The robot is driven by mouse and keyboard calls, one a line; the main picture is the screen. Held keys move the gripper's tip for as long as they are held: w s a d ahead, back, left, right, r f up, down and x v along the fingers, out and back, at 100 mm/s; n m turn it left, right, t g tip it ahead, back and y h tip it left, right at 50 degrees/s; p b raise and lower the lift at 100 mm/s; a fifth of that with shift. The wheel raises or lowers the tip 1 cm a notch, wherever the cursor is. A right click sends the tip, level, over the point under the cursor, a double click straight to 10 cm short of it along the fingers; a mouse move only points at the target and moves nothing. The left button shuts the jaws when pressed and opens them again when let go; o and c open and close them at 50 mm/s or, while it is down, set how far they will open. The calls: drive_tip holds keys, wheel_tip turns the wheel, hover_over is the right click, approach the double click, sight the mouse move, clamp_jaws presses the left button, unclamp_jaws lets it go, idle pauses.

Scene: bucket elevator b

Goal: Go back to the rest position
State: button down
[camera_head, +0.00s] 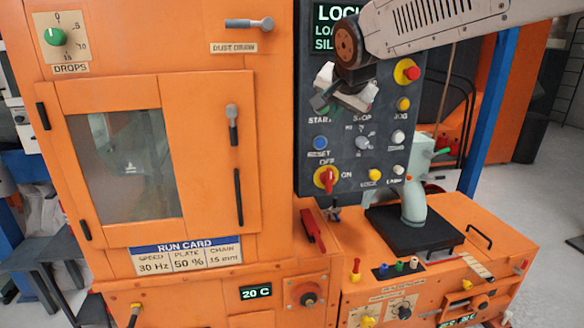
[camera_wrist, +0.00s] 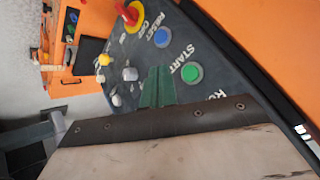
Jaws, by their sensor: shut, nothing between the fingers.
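My gripper (camera_head: 320,102) is in front of the upper part of the dark control panel (camera_head: 311,168) in the head view, and it hides part of that panel. My arm reaches in from the upper right. In the wrist view my gripper (camera_wrist: 158,75) shows as green fingers closed together with nothing held. The green START button (camera_wrist: 192,72) is right of the fingertips in the wrist view, and the blue RESET button (camera_wrist: 162,38) is above them. I cannot tell the exact gap between the fingertips and the panel.
The red-and-yellow rotary switch (camera_head: 326,179), the red mushroom button (camera_head: 407,71) and several knobs stick out of the panel. An orange cabinet door with a window (camera_head: 131,165) is at left. A low orange bench (camera_head: 490,245) with a pipe (camera_head: 413,203) stands at lower right. Open floor lies at far right.

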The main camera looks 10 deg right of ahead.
drive_tip(key=s+d+f+n+g, duration=0.1)
drive_tip(key=s+f, duration=0.4)
drive_tip(key=s, duration=0.6)
drive_tip(key=s+d+f+n+g, duration=0.1)
drive_tip(key=s+f+n+g, duration=0.3)
drive_tip(key=s, duration=0.8)
drive_tip(key=s+d+f+n+g+y, duration=0.1)
drive_tip(key=s+f, duration=0.5)
drive_tip(key=s, duration=0.6)
drive_tip(key=n+g, duration=0.1)
drive_tip(key=n, duration=0.1)
drive_tip(key=shift+f+n+g, duration=0.15)
drive_tip(key=shift+n+g, duration=0.15)
